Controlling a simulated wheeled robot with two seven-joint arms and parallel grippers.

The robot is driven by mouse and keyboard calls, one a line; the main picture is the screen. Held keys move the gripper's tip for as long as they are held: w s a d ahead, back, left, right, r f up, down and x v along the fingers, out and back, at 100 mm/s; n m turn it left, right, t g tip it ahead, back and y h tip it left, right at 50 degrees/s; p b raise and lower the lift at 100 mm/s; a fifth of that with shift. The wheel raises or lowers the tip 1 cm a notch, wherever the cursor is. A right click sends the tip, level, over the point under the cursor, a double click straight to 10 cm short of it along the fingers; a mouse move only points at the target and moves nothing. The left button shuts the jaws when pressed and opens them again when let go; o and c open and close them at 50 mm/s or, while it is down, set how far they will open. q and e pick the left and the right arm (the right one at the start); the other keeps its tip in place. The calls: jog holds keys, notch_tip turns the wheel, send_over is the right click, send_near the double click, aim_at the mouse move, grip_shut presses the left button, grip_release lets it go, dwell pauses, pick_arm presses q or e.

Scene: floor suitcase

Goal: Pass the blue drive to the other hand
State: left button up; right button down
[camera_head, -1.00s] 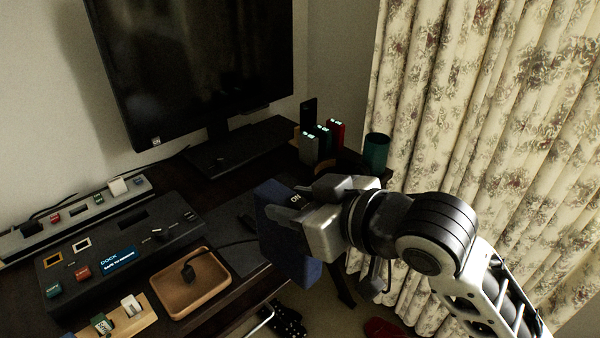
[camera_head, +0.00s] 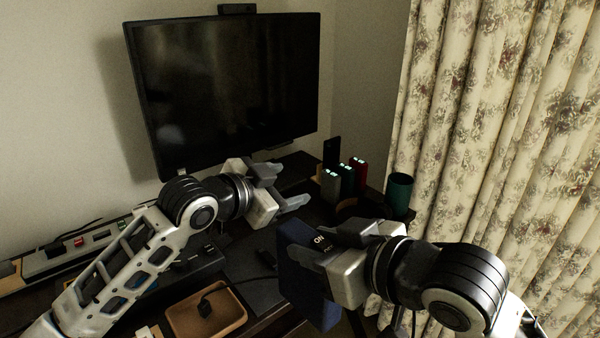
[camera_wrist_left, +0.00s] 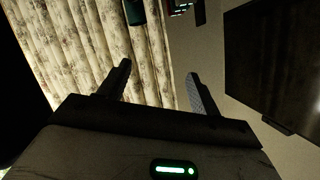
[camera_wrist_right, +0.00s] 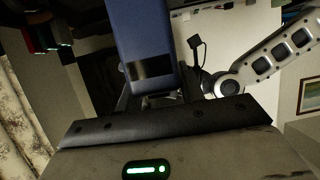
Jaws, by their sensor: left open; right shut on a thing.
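The blue drive (camera_head: 305,278) is a dark blue box held upright above the front right of the desk. My right gripper (camera_head: 318,262) is shut on it. In the right wrist view the drive (camera_wrist_right: 138,35) stands between the fingers, with a dark label near its lower end. My left gripper (camera_head: 280,192) is open and empty, above and a little left of the drive, in front of the monitor. In the left wrist view its two fingers (camera_wrist_left: 158,88) are apart with nothing between them. Part of the drive is hidden behind my right fingers.
The monitor (camera_head: 235,90) stands at the back. Upright drives with lit tops (camera_head: 346,178) and a green cup (camera_head: 399,192) stand at the desk's right. A wooden tray (camera_head: 238,318) holds a cable plug. Curtains (camera_head: 500,130) hang at right.

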pick_arm(q)
notch_tip(320, 180, up, 4)
jog(key=d+m+g, duration=0.2)
jog(key=m+g, duration=0.1)
pick_arm(e)
jog(key=shift+r, duration=0.1)
pick_arm(q)
notch_tip(320, 180, up, 4)
jog(key=m+g+y, duration=0.8)
jog(key=m, duration=0.3)
send_over(300, 243)
jog(key=w, duration=0.4)
jog(key=shift+d+r, duration=0.2)
jog(key=shift+d, duration=0.1)
jog(key=shift+s+a+r+m+y, duration=0.15)
jog(key=shift+s+a+m+y, duration=0.05)
jog(key=shift+m+y, duration=0.25)
jog(key=shift+s+a, duration=0.1)
notch_tip(300, 243, down, 12)
jog(key=shift+r, duration=0.1)
